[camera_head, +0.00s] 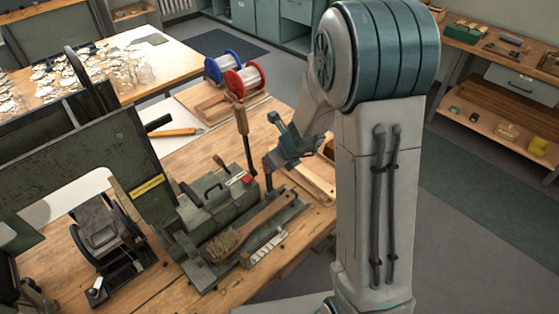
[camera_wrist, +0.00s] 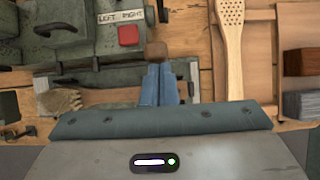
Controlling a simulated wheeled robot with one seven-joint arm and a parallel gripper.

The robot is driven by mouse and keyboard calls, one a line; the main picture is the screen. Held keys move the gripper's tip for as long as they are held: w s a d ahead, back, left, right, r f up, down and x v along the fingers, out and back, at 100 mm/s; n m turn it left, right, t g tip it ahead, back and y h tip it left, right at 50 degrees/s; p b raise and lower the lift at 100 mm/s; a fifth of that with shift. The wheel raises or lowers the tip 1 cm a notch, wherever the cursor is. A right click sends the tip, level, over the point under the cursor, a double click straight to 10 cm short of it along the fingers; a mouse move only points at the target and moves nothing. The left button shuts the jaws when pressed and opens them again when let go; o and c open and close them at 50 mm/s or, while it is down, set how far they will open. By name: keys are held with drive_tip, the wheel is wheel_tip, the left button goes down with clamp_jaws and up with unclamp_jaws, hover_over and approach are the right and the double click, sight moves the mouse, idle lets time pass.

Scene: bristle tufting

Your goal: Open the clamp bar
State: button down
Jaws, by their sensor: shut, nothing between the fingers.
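The green tufting machine (camera_head: 215,207) stands on the wooden bench with a carry handle, a red button and a label. A wooden-handled lever (camera_head: 240,118) rises upright at its back right. A brush (camera_head: 245,228) lies in the fixture along its front, bristles to the left. I cannot tell for sure which part is the clamp bar; a grey bar (camera_wrist: 85,63) runs along the machine's edge. My gripper (camera_head: 268,170) is at the machine's right end, beside the lever. In the wrist view its blue fingers (camera_wrist: 160,85) are together and empty, just short of a brown wooden knob (camera_wrist: 157,52).
Red and blue wire spools (camera_head: 243,80) stand on a board behind. A perforated wooden brush blank (camera_wrist: 230,15) lies in a tray to the right. A tall green panel (camera_head: 100,160) and a black device (camera_head: 102,232) stand left. The bench's right front edge is near.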

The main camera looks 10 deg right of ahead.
drive_tip(key=shift+w+a+r, duration=0.6)
drive_tip(key=shift+a+r, duration=0.05)
drive_tip(key=r+p, duration=0.1)
drive_tip(key=w+a+r+p, duration=0.1)
drive_tip(key=p, duration=0.1)
drive_tip(key=r+p, duration=0.2)
drive_tip(key=shift+w+a, duration=0.35)
drive_tip(key=shift+w+d+r, duration=0.1)
drive_tip(key=shift+d+r, duration=0.05)
drive_tip(key=shift+r, duration=0.1)
drive_tip(key=shift+d+r, duration=0.45)
drive_tip(key=shift+r, duration=0.35)
drive_tip(key=shift+a+r, duration=0.25)
drive_tip(key=shift+r, duration=0.65)
